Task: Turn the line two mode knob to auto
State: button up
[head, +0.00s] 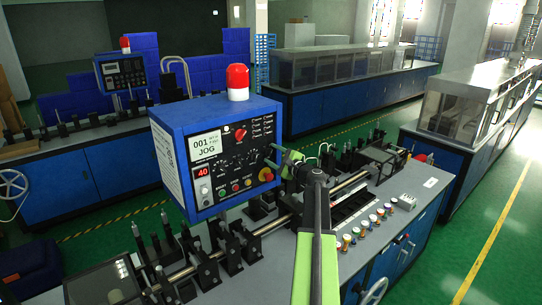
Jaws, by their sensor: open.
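A blue control box (215,150) with a black front panel stands over the nearer machine line. Its screen (205,146) reads "001" and "JOG", and a red readout (202,172) shows 40. A red knob (240,134) sits at the upper middle of the panel. Small dark knobs and labels there are too small to read, so I cannot tell which one is the mode knob or where it points. My gripper (281,166) is open at the panel's right edge, beside a red and yellow button (266,174). I see no thing between its jaws.
A red lamp (238,82) tops the box. Below run a steel shaft and black brackets (208,268). Coloured spools (365,224) stand on the bench to the right. A second control box (122,73) stands at the back left. Green floor shows at the right.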

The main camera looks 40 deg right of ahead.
jog(key=shift+w, duration=0.4)
grip_shut()
jog(key=shift+n, duration=0.3)
jog(key=n, duration=0.5)
jog(key=shift+f+n, duration=0.1)
jog(key=shift+n, duration=0.2)
jog(key=n, duration=0.5)
jog(key=shift+f+n, duration=0.15)
jog(key=shift+n, duration=0.15)
dwell(0.4)
